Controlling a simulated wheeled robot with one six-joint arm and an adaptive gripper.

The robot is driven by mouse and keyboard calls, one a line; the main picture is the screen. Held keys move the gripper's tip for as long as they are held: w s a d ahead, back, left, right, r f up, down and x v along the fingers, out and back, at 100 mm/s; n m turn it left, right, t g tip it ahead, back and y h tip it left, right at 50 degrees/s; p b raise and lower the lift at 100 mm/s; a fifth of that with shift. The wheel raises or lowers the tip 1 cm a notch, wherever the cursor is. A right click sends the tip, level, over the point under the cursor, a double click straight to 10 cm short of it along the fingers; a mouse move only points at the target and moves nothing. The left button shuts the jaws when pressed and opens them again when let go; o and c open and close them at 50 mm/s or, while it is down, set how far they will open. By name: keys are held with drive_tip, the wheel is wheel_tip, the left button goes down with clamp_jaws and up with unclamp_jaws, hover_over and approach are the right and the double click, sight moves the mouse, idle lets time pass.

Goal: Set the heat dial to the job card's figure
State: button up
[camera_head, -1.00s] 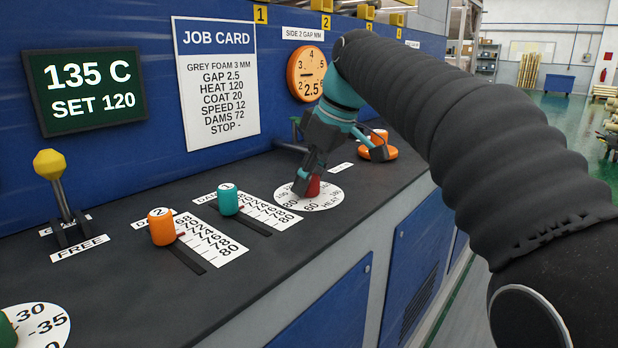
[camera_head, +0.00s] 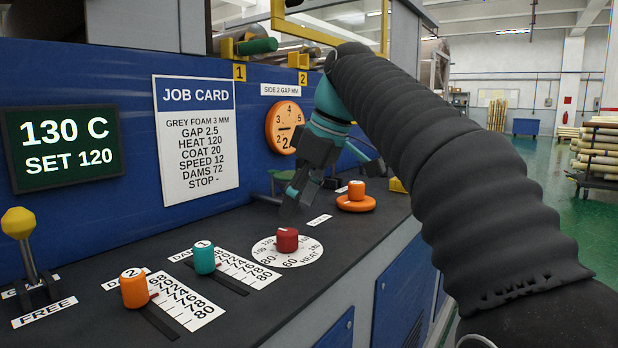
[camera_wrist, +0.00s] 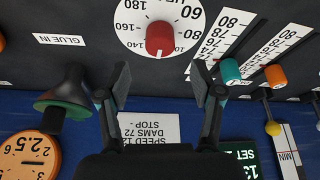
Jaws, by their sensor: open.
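The heat dial has a red knob (camera_head: 287,240) on a white disc (camera_head: 311,246) on the dark console top. In the wrist view the red knob (camera_wrist: 160,37) stands free, and its white mark points between 100 and 140, at about 120. The job card (camera_head: 196,140) on the blue panel reads HEAT 120. My gripper (camera_head: 289,209) is open and empty, behind and above the knob. Its fingers (camera_wrist: 160,84) are spread apart in the wrist view, clear of the knob.
Teal (camera_head: 204,258) and orange (camera_head: 134,288) slider knobs stand left of the dial, and a yellow-topped lever (camera_head: 20,224) further left. An orange knob (camera_head: 356,192) stands right of my gripper. In the wrist view a dark flared knob (camera_wrist: 72,88) is close to one finger.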

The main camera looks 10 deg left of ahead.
drive_tip(key=shift+v, duration=2.45)
